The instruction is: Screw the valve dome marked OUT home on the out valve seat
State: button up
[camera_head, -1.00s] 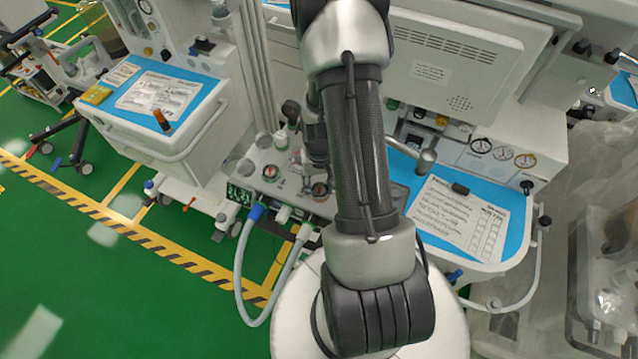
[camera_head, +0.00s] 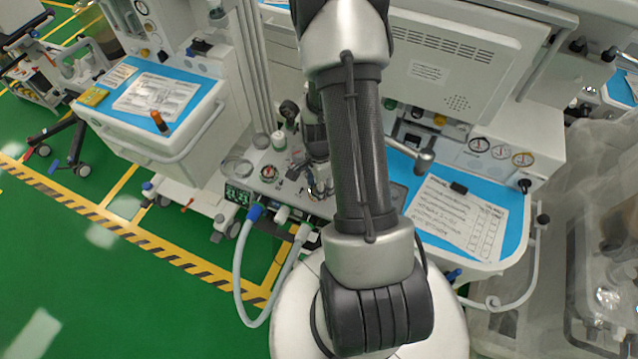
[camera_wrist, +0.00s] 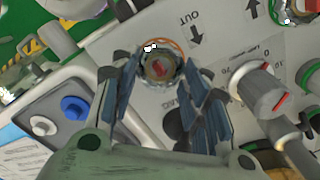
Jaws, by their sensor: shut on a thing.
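In the wrist view my gripper (camera_wrist: 160,74) is shut on a clear round dome, the valve dome (camera_wrist: 159,66), with one finger on each side of it. In the head view my gripper (camera_head: 318,182) is at the right part of the grey valve block and largely hides the dome and seat.
A second round valve with a red disc (camera_head: 268,172) stands to the left on the block. A grey knob (camera_wrist: 258,88) with a red mark is close right of my gripper in the wrist view. A grey hose (camera_head: 240,285) loops below the block.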

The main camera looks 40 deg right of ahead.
jog(key=o, duration=0.7)
jog(key=shift+m, duration=0.5)
jog(key=o, duration=0.5)
jog(key=shift+o, duration=0.2)
jog(key=shift+r, duration=0.15)
notch_tip(320, 180, up, 12)
